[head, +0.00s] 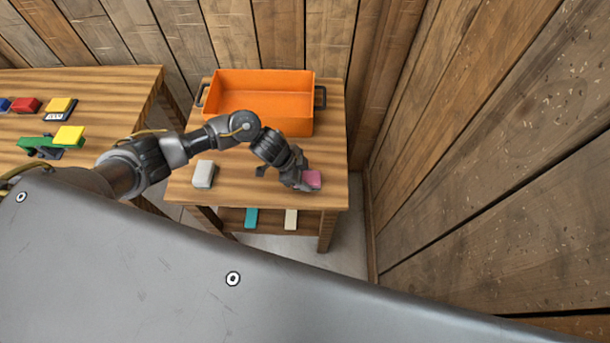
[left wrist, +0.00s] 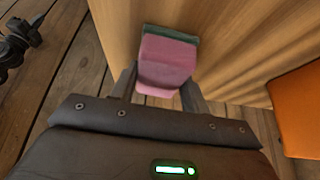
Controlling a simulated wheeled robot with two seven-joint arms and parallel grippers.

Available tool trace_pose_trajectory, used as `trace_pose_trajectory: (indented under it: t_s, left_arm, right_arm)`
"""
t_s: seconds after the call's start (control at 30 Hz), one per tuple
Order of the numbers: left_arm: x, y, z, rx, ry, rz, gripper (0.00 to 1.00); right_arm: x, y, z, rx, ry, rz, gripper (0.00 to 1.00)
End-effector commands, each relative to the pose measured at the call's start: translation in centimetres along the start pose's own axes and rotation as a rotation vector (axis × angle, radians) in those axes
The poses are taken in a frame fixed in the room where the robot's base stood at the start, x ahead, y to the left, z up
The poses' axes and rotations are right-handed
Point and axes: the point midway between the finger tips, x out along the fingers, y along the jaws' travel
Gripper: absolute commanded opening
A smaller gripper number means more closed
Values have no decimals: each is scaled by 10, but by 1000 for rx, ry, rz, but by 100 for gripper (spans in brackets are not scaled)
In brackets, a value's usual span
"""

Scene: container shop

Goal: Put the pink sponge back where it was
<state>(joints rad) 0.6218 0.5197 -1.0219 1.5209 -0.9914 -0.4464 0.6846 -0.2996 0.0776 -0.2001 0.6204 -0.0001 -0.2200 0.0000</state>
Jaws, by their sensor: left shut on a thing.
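The pink sponge (head: 312,179) is at the front right part of the small wooden table (head: 240,165). My left gripper (head: 300,181) is shut on it. In the left wrist view the pink sponge (left wrist: 167,62) sits between the two fingers of my left gripper (left wrist: 160,88), with a dark green strip along its far edge. I cannot tell whether the sponge touches the tabletop. My right gripper is not seen.
An orange crate (head: 262,101) with dark handles stands at the back of the table. A whitish block (head: 204,174) lies at the front left. A teal item (head: 251,218) and a cream item (head: 291,219) are on the lower shelf. A wooden wall (head: 500,130) rises on the right.

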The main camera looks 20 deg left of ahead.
Motion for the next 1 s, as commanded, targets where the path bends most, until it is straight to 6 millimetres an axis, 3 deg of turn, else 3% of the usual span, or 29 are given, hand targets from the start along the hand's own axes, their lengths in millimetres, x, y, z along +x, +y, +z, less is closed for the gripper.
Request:
trace_pose_trajectory:
  t_s: [0.07, 0.1, 0.27, 0.63, 1.0]
  left_arm:
    - [2, 0, 1, -1, 0, 0, 21]
    - [1, 0, 1, 0, 0, 0, 50]
    - [1, 0, 1, 0, 0, 0, 70]
    - [-6, -1, 0, 0, 1, -1, 70]
    - [-79, -1, 0, 2, 1, -2, 70]
  right_arm:
    - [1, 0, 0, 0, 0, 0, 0]
    - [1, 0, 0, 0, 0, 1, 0]
    - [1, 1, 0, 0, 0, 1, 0]
    - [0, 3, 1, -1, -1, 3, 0]
    - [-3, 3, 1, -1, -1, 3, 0]
